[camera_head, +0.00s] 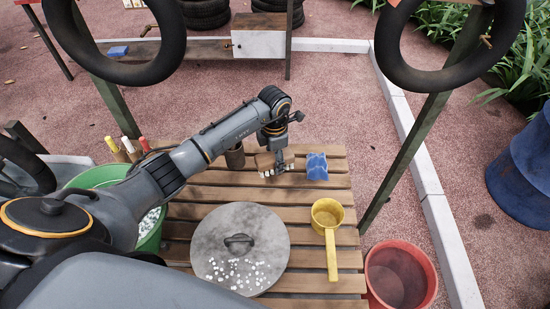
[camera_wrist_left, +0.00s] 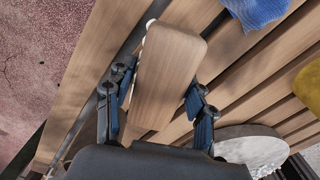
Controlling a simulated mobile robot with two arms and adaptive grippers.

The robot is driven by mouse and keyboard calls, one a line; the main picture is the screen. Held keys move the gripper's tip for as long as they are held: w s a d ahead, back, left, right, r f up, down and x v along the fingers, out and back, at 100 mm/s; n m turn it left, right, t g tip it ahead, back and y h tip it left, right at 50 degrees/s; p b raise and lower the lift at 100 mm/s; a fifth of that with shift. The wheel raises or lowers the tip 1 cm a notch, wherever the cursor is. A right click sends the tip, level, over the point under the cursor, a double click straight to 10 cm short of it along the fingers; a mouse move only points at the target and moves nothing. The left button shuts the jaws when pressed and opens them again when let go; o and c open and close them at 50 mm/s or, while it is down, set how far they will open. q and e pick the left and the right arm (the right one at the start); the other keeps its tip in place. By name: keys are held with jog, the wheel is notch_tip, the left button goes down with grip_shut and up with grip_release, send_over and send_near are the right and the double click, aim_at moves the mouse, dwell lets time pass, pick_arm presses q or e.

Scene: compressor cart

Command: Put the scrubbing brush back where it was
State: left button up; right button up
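The scrubbing brush (camera_head: 268,161), a wooden block with pale bristles, is on the slatted wooden table near its far edge, bristles facing down. My left gripper (camera_head: 280,157) is over it, with a finger in front of the block. In the left wrist view the plain wooden back of the brush (camera_wrist_left: 168,75) lies between the two blue-padded fingers of my left gripper (camera_wrist_left: 158,100). The fingers stand apart, with a gap showing on the left side of the block. My right gripper is not in view.
A blue cloth (camera_head: 317,167) lies right beside the brush. A round grey lid (camera_head: 225,225) with white bits and a yellow ladle (camera_head: 327,215) lie nearer on the table. A dark cylinder (camera_head: 235,157) stands left of the brush. A green tub (camera_head: 95,178) and red bucket (camera_head: 400,275) flank the table.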

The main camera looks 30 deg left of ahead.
pick_arm(q)
jog(key=o, duration=0.4)
jog(key=shift+r+p, duration=0.3)
jog(key=shift+r, duration=0.4)
notch_tip(320, 180, up, 11)
jog(key=shift+s+b, duration=0.1)
jog(key=shift+b, duration=0.8)
